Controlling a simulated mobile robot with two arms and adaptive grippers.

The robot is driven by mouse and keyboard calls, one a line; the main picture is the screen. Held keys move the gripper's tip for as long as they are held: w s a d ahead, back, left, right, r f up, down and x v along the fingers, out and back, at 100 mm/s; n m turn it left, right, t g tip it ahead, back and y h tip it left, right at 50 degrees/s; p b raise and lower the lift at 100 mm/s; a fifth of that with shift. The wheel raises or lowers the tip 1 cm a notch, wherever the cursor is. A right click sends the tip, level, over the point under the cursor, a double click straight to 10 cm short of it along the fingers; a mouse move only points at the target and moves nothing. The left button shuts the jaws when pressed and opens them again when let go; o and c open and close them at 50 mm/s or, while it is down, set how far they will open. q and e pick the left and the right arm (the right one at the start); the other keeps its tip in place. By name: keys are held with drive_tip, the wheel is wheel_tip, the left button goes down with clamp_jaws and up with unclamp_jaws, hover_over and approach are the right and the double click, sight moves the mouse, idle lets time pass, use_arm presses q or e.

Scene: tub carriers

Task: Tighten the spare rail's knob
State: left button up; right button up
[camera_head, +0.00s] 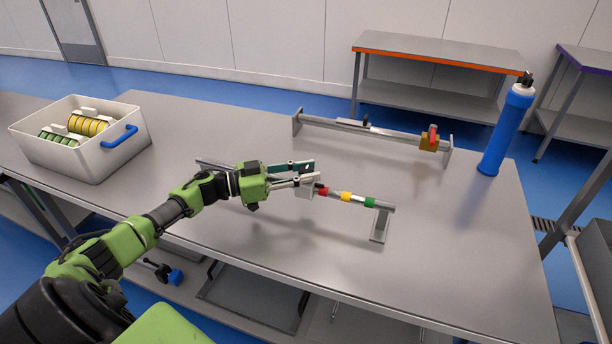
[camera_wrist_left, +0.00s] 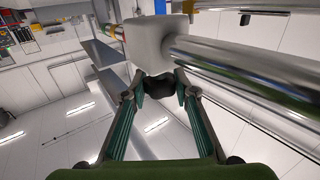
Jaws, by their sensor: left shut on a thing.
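My left gripper (camera_head: 310,174) reaches in from the left over the front rail (camera_head: 357,199), which carries red, yellow and green bands. Its fingers are closed on a dark knob, which shows between the fingertips in the left wrist view (camera_wrist_left: 157,93). The knob sits against a pale grey block (camera_wrist_left: 155,45) on the metal rail (camera_wrist_left: 245,68). In the head view the block (camera_head: 304,191) is left of the red band, and the fingers partly hide it and the knob. My right gripper is out of view. I cannot tell how tight the knob is.
A second rail (camera_head: 380,131) stands farther back, with a yellow block and red knob (camera_head: 431,139) near its right end. A white tub (camera_head: 105,155) with coloured discs is at left. A blue cylinder (camera_head: 507,130) stands at the right edge. The table's front right (camera_head: 460,260) is clear.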

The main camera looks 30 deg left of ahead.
use_arm(q)
drive_tip(key=o, duration=1.1)
drive_tip(key=shift+a, duration=0.1)
drive_tip(key=shift+s+a, duration=0.15)
drive_tip(key=shift+s, duration=0.1)
drive_tip(key=v, duration=1.1)
drive_tip(key=shift+s+a, duration=0.15)
